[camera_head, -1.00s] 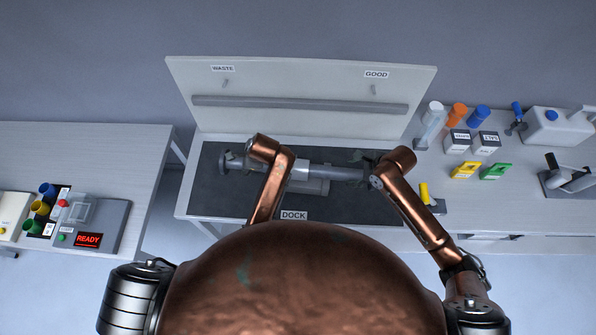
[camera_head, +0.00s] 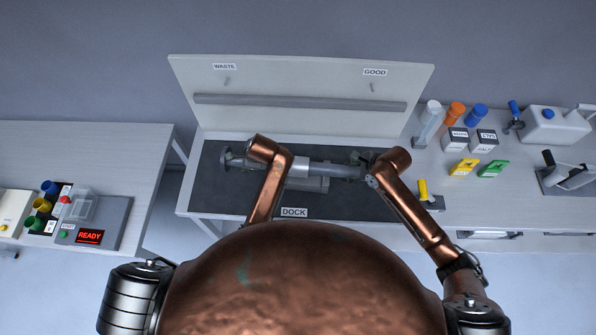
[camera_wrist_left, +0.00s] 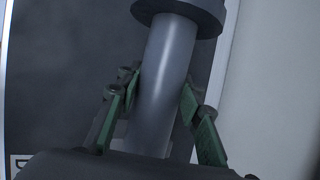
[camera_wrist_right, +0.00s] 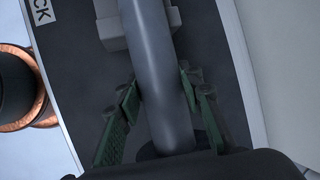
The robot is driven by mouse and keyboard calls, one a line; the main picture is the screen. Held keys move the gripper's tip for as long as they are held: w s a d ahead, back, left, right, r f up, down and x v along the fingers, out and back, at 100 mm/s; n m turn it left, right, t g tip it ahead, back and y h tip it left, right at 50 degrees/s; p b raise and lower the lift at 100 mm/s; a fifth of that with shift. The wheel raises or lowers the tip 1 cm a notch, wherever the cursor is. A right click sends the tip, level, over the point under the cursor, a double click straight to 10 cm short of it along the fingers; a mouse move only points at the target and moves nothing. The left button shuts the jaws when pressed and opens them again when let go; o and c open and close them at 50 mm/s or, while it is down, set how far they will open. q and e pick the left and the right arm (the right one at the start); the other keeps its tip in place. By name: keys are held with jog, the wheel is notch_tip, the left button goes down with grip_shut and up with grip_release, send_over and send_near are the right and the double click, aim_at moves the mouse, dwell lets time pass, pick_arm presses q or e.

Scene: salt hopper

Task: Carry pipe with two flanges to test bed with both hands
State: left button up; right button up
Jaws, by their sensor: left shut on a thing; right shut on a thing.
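The grey pipe (camera_head: 338,170) runs left to right over the dark mat of the dock (camera_head: 215,195). A round dark flange (camera_head: 226,160) shows at its left end. My left gripper (camera_head: 247,161) is shut around the pipe near this end. In the left wrist view the pipe (camera_wrist_left: 165,70) passes between green finger pads (camera_wrist_left: 158,108), with the flange beyond them. My right gripper (camera_head: 362,161) is shut around the pipe's right part. In the right wrist view the pipe (camera_wrist_right: 152,55) lies between the pads (camera_wrist_right: 162,98). My arms hide parts of the pipe. I cannot tell how far it is above the mat.
A white back board (camera_head: 300,80) labelled WASTE and GOOD stands behind the dock. A left table (camera_head: 90,150) carries a grey unit with a READY display (camera_head: 89,236). The right table (camera_head: 440,205) holds bottles, small boxes and a white canister (camera_head: 553,125). A gap separates left table and dock.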

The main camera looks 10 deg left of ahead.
pick_arm(q)
jog(key=shift+f, duration=0.1)
grip_shut()
pick_arm(e)
grip_shut()
jog(key=shift+d, duration=0.1)
jog(key=shift+w+r, duration=0.1)
jog(key=shift+w, duration=0.05)
pick_arm(q)
jog(key=shift+w+r, duration=0.1)
jog(key=shift+r, duration=0.15)
pick_arm(e)
jog(key=shift+r, duration=0.1)
